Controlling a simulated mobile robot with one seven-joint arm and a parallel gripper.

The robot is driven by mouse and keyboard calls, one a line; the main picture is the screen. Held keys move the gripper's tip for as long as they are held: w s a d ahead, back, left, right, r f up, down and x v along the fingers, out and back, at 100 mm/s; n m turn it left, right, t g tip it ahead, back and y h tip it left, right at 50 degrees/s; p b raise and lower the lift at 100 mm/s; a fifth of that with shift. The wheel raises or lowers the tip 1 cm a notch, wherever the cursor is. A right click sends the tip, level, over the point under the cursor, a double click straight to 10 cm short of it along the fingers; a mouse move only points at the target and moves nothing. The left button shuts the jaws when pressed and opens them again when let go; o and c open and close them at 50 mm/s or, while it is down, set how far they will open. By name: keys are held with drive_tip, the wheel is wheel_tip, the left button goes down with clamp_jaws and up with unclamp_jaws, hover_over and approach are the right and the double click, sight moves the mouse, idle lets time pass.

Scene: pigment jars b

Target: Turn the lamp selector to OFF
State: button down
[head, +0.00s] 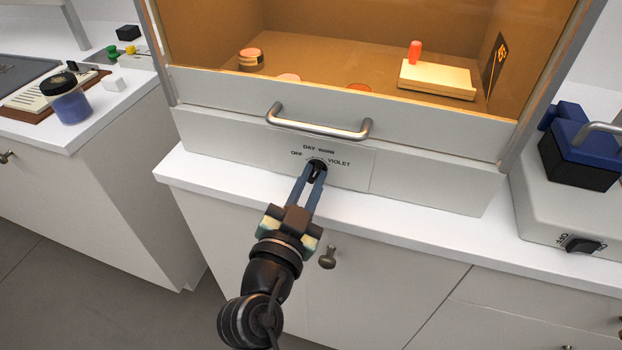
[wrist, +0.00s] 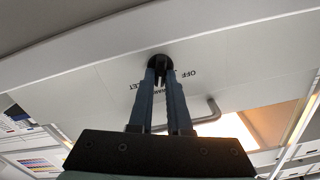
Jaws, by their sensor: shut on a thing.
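The lamp selector (head: 317,163) is a small dark round knob on the pale front panel (head: 350,177) below the cabinet's handle. Printed labels around it read OFF at left, DAY and apparently WARM above, and VIOLET at right. My gripper (head: 314,172) reaches up to the panel and is shut on the knob, with its two blue-grey fingers on either side. In the wrist view, the knob (wrist: 160,62) sits between the fingertips, with the labels upside down and OFF to the right. The fingers hide much of the knob, and I cannot tell which label it points to.
A metal bar handle (head: 318,125) is just above the selector. A drawer knob (head: 327,258) is below the counter edge. A jar of blue pigment (head: 69,101) stands on the left counter, and a blue-and-black device (head: 580,150) is at right. The counter (head: 430,225) beside my gripper is clear.

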drive_tip(key=shift+n, duration=0.4)
drive_tip(key=n, duration=0.2)
drive_tip(key=shift+a+n, duration=0.1)
drive_tip(key=shift+n, duration=0.3)
drive_tip(key=n, duration=0.4)
drive_tip(key=shift+a+n, duration=0.1)
drive_tip(key=shift+n, duration=0.2)
drive_tip(key=n+p, duration=0.1)
drive_tip(key=n, duration=0.3)
drive_tip(key=shift+w+a, duration=0.1)
drive_tip(key=shift+f+n+p, duration=0.2)
drive_tip(key=shift+n+p, duration=0.3)
drive_tip(key=shift+n, duration=1.3)
drive_tip(key=c, duration=0.9)
unclamp_jaws()
drive_tip(key=shift+o, duration=0.2)
